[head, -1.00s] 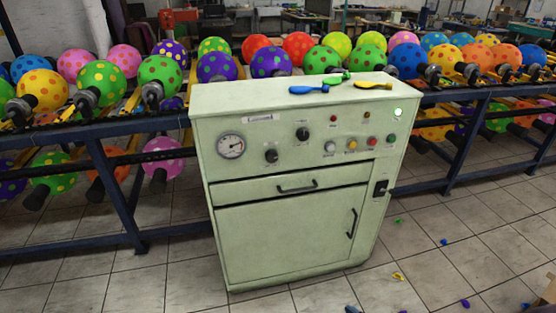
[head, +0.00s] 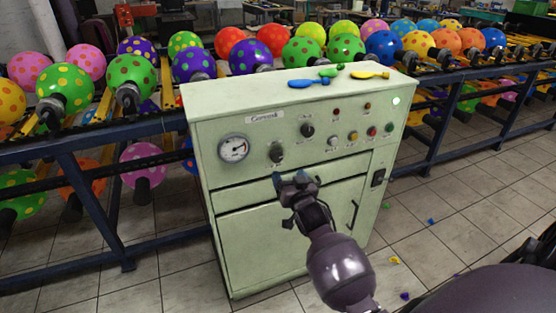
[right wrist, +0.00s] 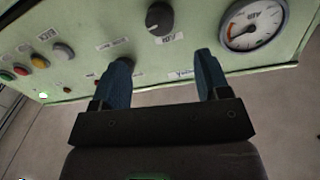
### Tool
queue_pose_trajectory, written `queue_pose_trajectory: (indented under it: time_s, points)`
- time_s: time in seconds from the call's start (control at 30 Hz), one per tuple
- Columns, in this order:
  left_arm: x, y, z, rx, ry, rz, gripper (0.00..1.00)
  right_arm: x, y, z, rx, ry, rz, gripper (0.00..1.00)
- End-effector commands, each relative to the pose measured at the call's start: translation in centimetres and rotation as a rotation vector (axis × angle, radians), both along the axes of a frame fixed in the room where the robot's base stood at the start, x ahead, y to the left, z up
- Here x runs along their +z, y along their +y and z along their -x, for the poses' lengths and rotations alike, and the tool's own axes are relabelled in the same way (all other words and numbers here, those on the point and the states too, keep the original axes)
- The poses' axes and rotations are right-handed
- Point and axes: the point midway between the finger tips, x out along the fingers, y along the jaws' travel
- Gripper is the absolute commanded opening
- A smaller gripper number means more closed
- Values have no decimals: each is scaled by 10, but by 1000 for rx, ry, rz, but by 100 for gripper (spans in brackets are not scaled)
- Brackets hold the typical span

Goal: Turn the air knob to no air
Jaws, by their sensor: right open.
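A pale green control cabinet (head: 300,95) stands in the middle of the head view. Its front panel has two black knobs: an upper one (head: 307,130) and a lower one (head: 277,153), right of a round gauge (head: 233,149). Which is the air knob is unreadable. My right gripper (head: 290,177) is open and empty just below the lower knob, near the drawer. In the right wrist view, the panel appears upside down. The lower knob (right wrist: 160,18) lies beyond the gap between the blue fingertips (right wrist: 161,60); the upper knob is largely hidden behind the left finger. My left gripper is out of view.
Coloured buttons (head: 353,136) sit right of the knobs. Racks of dotted balloons (head: 132,75) run behind and beside the cabinet. Tiled floor (head: 440,225) with small scraps is in front.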

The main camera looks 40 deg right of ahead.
Motion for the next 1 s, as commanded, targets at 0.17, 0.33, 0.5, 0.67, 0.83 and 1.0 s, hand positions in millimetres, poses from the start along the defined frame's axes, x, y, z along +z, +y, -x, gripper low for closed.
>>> queue_pose_trajectory:
  time_s: [0.17,0.33,0.5,0.67,0.83,1.0]
  points:
    - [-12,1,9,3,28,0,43,-2,-8,-27,1,2,1,69]
    - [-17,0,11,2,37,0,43,-2,-16,-54,2,3,2,69]
    - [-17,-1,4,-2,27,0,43,-2,-23,-76,1,3,1,69]
    - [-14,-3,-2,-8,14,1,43,-1,-26,-88,1,3,1,69]
    - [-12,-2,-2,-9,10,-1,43,-1,-28,-92,1,3,1,69]
    - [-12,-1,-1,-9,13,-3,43,0,-28,-92,1,2,0,69]
